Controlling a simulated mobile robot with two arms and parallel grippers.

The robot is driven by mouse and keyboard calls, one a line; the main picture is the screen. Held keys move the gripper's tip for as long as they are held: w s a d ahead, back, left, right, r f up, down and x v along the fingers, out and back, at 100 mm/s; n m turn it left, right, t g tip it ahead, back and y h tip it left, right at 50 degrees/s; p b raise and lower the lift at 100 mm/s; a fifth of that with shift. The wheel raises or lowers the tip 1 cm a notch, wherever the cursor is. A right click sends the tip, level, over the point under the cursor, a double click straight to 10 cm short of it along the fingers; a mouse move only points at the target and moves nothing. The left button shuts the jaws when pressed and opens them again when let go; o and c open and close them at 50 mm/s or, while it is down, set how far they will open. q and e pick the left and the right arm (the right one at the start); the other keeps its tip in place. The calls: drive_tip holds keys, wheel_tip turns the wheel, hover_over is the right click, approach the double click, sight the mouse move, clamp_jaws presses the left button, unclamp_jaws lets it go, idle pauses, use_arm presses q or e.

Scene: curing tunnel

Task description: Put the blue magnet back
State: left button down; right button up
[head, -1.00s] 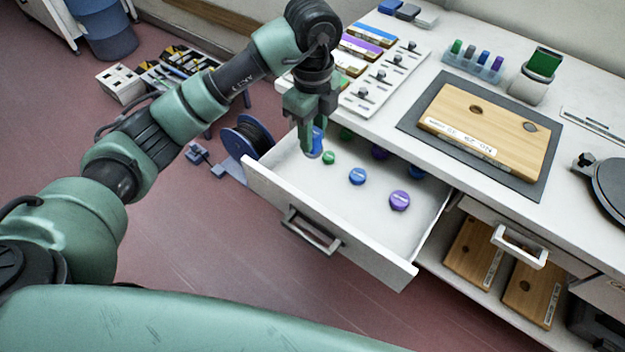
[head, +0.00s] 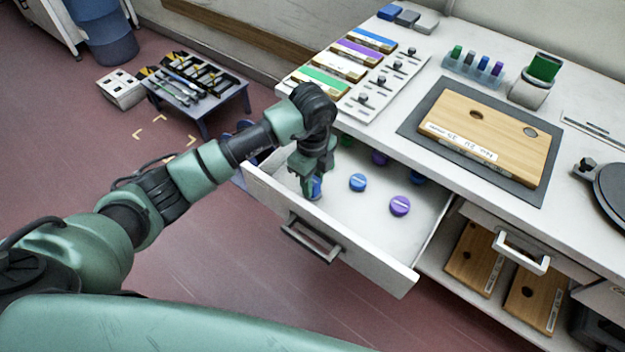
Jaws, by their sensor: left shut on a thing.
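My left gripper (head: 314,184) points down inside the open drawer (head: 350,242), near its left side. It is shut on a blue magnet (head: 315,188), which is partly hidden between the fingers. I cannot tell whether that magnet touches the drawer floor. Another blue magnet (head: 357,182) lies in the drawer to the right of the gripper, with a purple magnet (head: 400,205) further right. More magnets lie towards the back, including a purple one (head: 380,158), partly hidden under the worktop edge. My right gripper is not in view.
The worktop (head: 390,125) above holds a wooden board (head: 487,135) on a dark mat, a pen holder (head: 473,66) and a strip of coloured-label blocks. A low tool table (head: 195,85) stands on the floor behind. The drawer's front right floor is clear.

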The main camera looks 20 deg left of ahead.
use_arm(q)
drive_tip(key=shift+f, duration=0.15)
drive_tip(key=c, duration=1.1)
unclamp_jaws()
drive_tip(key=shift+r, duration=0.45)
wheel_tip(320, 180, up, 12)
drive_tip(key=shift+f, duration=0.2)
